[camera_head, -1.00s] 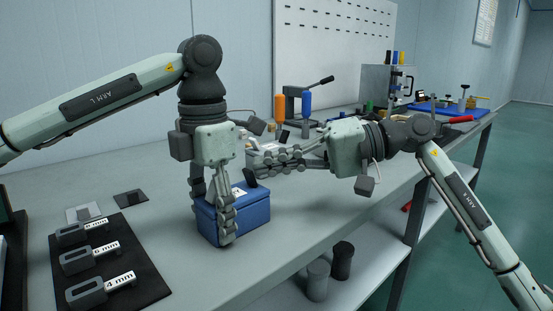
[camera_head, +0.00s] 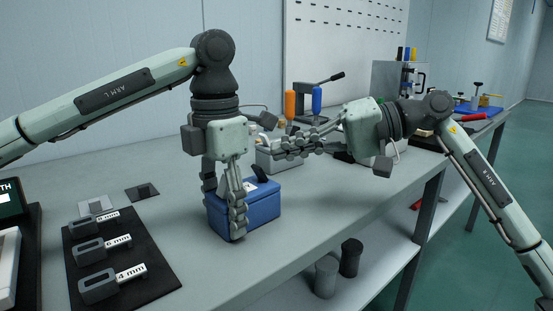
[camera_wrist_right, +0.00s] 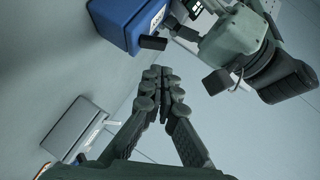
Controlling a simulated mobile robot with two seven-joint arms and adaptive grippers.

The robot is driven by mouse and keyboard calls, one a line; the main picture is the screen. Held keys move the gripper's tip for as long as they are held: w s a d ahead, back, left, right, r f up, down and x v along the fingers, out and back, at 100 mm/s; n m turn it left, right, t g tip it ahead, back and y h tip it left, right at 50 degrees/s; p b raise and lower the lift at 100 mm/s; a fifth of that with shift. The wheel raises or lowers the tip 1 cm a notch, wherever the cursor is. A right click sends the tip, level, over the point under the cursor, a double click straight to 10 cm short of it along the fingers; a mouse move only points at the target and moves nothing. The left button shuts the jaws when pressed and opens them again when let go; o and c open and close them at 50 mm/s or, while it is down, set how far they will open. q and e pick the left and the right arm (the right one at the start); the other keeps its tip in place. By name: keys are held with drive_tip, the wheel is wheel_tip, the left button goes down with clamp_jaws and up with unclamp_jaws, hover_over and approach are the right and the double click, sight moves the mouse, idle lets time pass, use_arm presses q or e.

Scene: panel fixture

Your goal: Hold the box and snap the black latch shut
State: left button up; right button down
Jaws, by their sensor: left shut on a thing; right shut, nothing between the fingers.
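The blue box (camera_head: 264,208) stands on the bench near its front edge. My left gripper (camera_head: 226,207) comes down from above and is shut on the box, with fingers on its left end. The black latch (camera_head: 260,173) sticks up at a tilt from the top of the box, so it is not flat. It also shows in the right wrist view (camera_wrist_right: 153,43), beside the blue box (camera_wrist_right: 122,18). My right gripper (camera_head: 278,149) is shut and empty, above and behind the latch and apart from it. Its closed fingertips show in the right wrist view (camera_wrist_right: 158,76).
A grey case (camera_head: 275,160) stands behind the right fingers. A black mat (camera_head: 150,281) with several labelled gauges lies at left. Bench space right of the box is clear.

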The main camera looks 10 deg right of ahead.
use_arm(q)
drive_tip(key=shift+a, duration=0.1)
use_arm(e)
drive_tip(key=v, duration=1)
drive_tip(key=shift+w+d+r, duration=0.2)
drive_tip(key=shift+d+r, duration=0.15)
use_arm(q)
drive_tip(key=o, duration=1.6)
drive_tip(key=shift+r, duration=0.1)
